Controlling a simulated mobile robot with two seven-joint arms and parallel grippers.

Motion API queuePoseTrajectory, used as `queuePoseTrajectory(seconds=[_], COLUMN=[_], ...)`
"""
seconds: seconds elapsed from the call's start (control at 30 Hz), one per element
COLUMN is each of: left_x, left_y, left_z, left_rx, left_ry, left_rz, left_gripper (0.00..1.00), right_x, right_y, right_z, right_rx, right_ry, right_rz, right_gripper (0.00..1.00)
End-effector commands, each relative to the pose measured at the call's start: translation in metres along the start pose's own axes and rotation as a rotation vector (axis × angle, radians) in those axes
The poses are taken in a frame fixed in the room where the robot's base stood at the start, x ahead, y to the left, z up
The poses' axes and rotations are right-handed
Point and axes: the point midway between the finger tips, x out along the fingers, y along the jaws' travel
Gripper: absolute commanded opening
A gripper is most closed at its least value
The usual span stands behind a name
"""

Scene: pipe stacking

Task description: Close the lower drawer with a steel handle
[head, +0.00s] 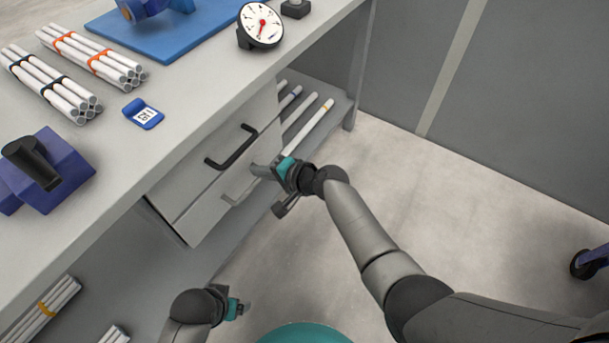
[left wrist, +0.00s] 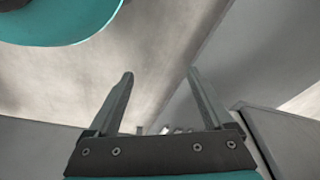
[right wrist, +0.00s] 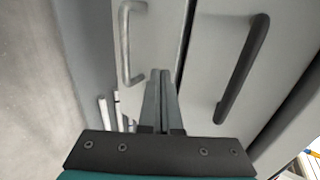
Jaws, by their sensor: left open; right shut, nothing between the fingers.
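The lower drawer (head: 200,216) has a pale grey front with a steel handle (head: 236,194). The steel handle also shows upper left in the right wrist view (right wrist: 126,45). I cannot tell exactly how far the drawer stands out. My right gripper (head: 260,170) is at the drawer fronts, near the right end of the steel handle. In the right wrist view its fingers (right wrist: 160,76) are together and empty, pointing at the lower drawer front beside the handle; contact is unclear. My left gripper (head: 243,309) is low, away from the drawers; its fingers (left wrist: 160,80) are apart and empty.
The upper drawer's black handle (head: 231,147) is just above. The workbench top (head: 195,90) overhangs the drawers and carries pipe bundles (head: 92,54), a gauge (head: 261,25) and a blue tool (head: 42,172). Loose pipes (head: 308,127) lie on a shelf beyond.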

Motion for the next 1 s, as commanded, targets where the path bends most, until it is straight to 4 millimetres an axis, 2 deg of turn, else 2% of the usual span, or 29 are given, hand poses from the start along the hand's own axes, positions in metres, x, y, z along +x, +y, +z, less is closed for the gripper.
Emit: queuePoseTrajectory(seconds=[0.03, 0.5, 1.0], left_x=[0.002, 0.037, 0.059], left_y=[-0.002, -0.01, -0.026], left_z=[0.004, 0.038, 0.075], left_rx=[0.0, 0.009, 0.017], left_ry=[-0.008, -0.036, -0.042], left_rz=[-0.003, -0.014, -0.034], left_gripper=[0.85, 0.85, 0.85], right_x=[-0.007, -0.047, -0.089], right_y=[-0.001, 0.0, 0.0], right_z=[-0.001, -0.002, -0.002], right_rx=[0.0, 0.001, 0.001], right_ry=[0.002, 0.001, 0.001], right_rz=[0.001, 0.003, 0.003], right_gripper=[0.0, 0.0, 0.0])
